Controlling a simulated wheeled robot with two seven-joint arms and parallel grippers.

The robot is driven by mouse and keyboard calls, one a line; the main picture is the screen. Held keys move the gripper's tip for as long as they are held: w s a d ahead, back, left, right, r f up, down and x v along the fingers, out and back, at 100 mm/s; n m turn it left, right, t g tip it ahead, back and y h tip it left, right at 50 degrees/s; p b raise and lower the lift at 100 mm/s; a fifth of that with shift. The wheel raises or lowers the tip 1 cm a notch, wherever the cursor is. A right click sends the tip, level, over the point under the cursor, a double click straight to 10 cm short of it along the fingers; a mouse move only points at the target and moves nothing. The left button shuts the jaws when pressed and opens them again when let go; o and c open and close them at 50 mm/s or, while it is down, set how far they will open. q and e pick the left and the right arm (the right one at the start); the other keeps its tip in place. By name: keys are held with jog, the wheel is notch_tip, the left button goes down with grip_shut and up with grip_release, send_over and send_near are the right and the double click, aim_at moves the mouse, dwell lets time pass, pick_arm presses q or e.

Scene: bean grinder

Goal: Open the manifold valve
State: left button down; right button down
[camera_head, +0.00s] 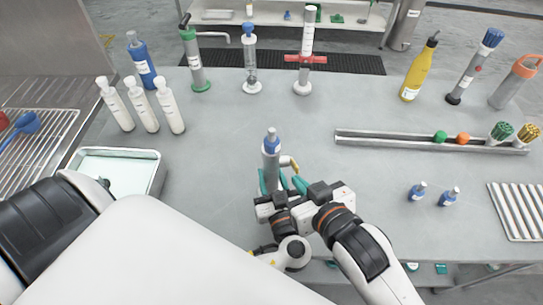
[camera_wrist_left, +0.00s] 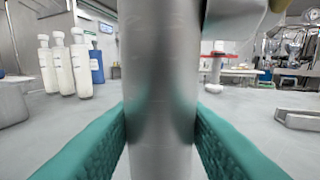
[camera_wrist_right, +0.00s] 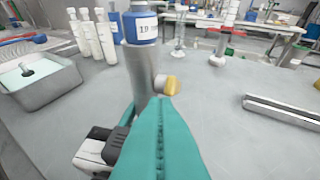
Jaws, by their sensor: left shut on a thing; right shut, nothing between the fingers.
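A grey metal cylinder (camera_head: 271,158) with a blue labelled top (camera_head: 271,138) stands upright near the middle of the table. A short side stub with a yellow end (camera_head: 294,164) sticks out to its right; it also shows in the right wrist view (camera_wrist_right: 171,86). My left gripper (camera_wrist_left: 160,120) is shut on the cylinder, a teal finger on each side. My right gripper (camera_wrist_right: 160,108) is shut and empty, its fingertips just below the yellow end. In the head view the right gripper (camera_head: 299,183) is close beside the cylinder; I cannot tell if it touches.
White bottles (camera_head: 143,105) and a blue bottle (camera_head: 141,62) stand at the left behind a metal tray (camera_head: 150,154). Tall columns (camera_head: 304,55) stand along the back. A long metal rail (camera_head: 380,140) and small blue-capped vials (camera_head: 417,190) are at the right.

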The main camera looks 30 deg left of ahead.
jog(key=shift+r, duration=0.1)
pick_arm(q)
jog(key=shift+f, duration=0.1)
pick_arm(e)
jog(key=shift+w+a+r, duration=0.35)
jog(key=shift+w+r, duration=0.1)
jog(key=shift+r, duration=0.25)
jog(key=shift+w+a+r, duration=0.15)
jog(key=shift+w+r, duration=0.1)
jog(key=shift+w, duration=0.05)
jog(key=shift+w+a+r, duration=0.25)
jog(key=shift+w+r, duration=0.05)
jog(key=shift+w, duration=0.15)
dwell(0.3)
